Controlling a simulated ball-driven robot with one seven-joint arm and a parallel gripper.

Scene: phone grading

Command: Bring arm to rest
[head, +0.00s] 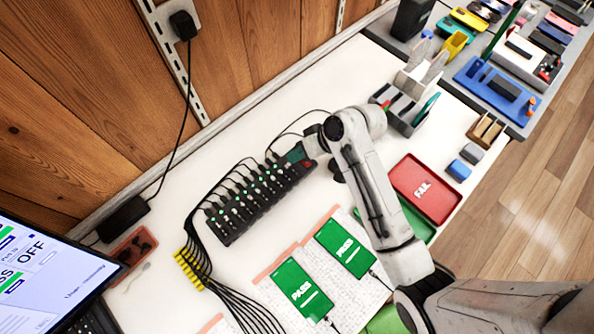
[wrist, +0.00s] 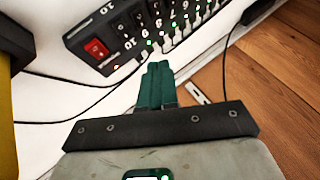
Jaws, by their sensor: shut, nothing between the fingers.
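My gripper (wrist: 157,80) shows in the wrist view with its two green fingers together and nothing between them. In the head view my gripper (head: 294,154) is near the right end of a black hub (head: 240,208) with several plugged cables and green lights. The hub (wrist: 120,30) also shows in the wrist view, beyond the fingertips, with a red switch (wrist: 96,48). I cannot tell whether the fingertips touch it. My arm reaches in from the lower right over the white table (head: 230,130).
Two phones reading PASS (head: 301,290) (head: 345,247) lie on paper mats. A red FAIL tray (head: 425,190) sits right of my arm, with a green tray (head: 417,222) partly hidden. A grey holder (head: 400,108) stands behind. A monitor (head: 50,275) is at lower left.

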